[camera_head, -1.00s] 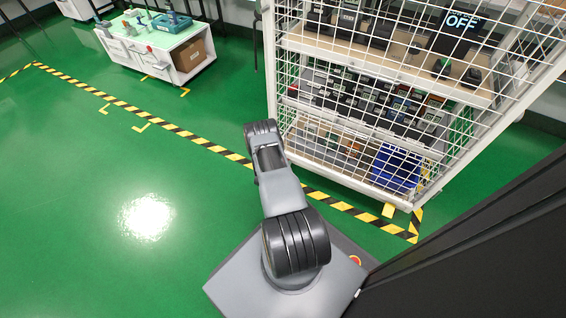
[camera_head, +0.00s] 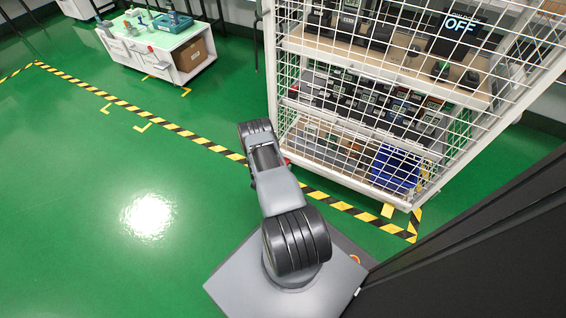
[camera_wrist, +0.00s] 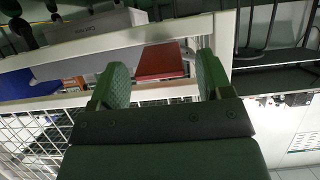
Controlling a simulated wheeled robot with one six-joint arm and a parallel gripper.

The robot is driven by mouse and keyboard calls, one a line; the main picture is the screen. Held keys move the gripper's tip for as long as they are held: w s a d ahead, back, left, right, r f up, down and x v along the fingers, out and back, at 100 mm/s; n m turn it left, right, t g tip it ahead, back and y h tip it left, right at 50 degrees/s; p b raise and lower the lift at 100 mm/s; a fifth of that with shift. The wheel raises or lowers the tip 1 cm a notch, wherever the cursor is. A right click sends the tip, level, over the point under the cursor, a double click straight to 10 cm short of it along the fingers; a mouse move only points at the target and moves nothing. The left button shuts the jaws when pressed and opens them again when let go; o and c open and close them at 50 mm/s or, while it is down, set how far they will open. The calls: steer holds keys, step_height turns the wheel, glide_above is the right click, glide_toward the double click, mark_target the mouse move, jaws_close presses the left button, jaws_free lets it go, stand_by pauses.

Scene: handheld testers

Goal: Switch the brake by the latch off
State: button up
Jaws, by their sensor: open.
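My gripper (camera_wrist: 160,82) is open in the wrist view, its two green-padded fingers apart with nothing held between them. A red block-like thing (camera_wrist: 162,62) shows beyond the gap between the fingers, by the white frame of the rack; I cannot tell whether it is the brake. In the head view the white mesh-sided rack (camera_head: 340,180) stands ahead and to the right of my arm. A small red bit (camera_head: 287,161) shows at its lower left corner beside my arm. No brake or latch can be made out for certain. My arm hides the gripper in the head view.
A display reading OFF (camera_head: 460,25) sits on the rack's upper shelf. A blue bin (camera_head: 396,168) is on the bottom shelf. A white workbench (camera_head: 150,45) stands at the back left. Black-and-yellow tape (camera_head: 190,135) crosses the open green floor.

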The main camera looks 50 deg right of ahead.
steer(key=p+v, duration=0.3)
steer(key=v, duration=0.7)
steer(key=shift+a+r, duration=0.2)
steer(key=shift+a, duration=0.15)
